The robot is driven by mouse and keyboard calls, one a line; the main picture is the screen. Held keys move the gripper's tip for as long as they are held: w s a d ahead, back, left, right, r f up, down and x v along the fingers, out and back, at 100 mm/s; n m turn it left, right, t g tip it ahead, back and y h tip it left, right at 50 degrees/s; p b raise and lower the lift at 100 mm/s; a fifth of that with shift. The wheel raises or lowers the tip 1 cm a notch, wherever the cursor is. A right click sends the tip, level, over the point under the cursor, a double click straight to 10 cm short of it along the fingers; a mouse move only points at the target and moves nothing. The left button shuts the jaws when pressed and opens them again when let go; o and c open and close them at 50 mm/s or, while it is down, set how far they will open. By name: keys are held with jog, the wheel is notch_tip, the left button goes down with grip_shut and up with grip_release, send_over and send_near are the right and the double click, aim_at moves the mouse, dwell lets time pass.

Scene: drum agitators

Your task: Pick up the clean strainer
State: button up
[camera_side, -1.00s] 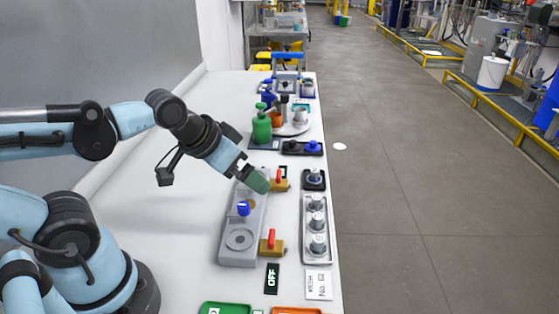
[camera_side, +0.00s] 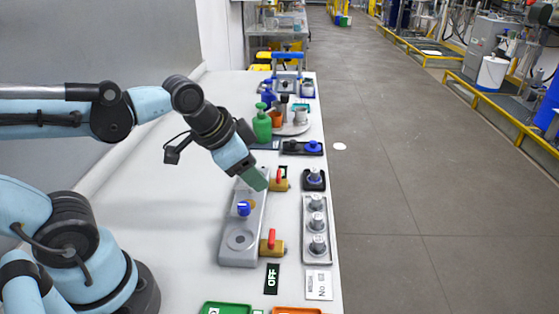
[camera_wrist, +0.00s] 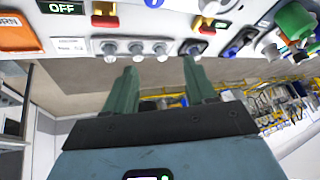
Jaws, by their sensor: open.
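Three grey metal cylinders, probably strainers, stand upright in a row in a light grey tray (camera_side: 306,258) at the table's right edge: a far one (camera_side: 317,202), a middle one (camera_side: 317,222) and a near one (camera_side: 318,244). A similar single cylinder (camera_side: 315,177) sits in a small black holder just beyond them. I cannot tell which is the clean strainer. My gripper (camera_side: 258,180), with green fingers, is open and empty above the grey fixture, left of the cylinders. In the wrist view my gripper (camera_wrist: 160,66) shows its fingers apart, with the row of cylinders (camera_wrist: 135,47) past the tips.
An OFF sign (camera_side: 272,279) and a white label card (camera_side: 318,285) lie in front. A green bottle (camera_side: 262,126) stands farther back. The table's left part is clear.

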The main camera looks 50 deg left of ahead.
jog(key=w+d+m+g, duration=0.35)
jog(key=d+m, duration=0.25)
jog(key=m, duration=0.8)
jog(key=m+g, duration=0.3)
jog(key=m, duration=0.9)
send_over(319, 239)
notch_tip(319, 239, down, 2)
jog(key=shift+f, duration=5.6)
jog(key=shift+c, duration=0.5)
grip_shut()
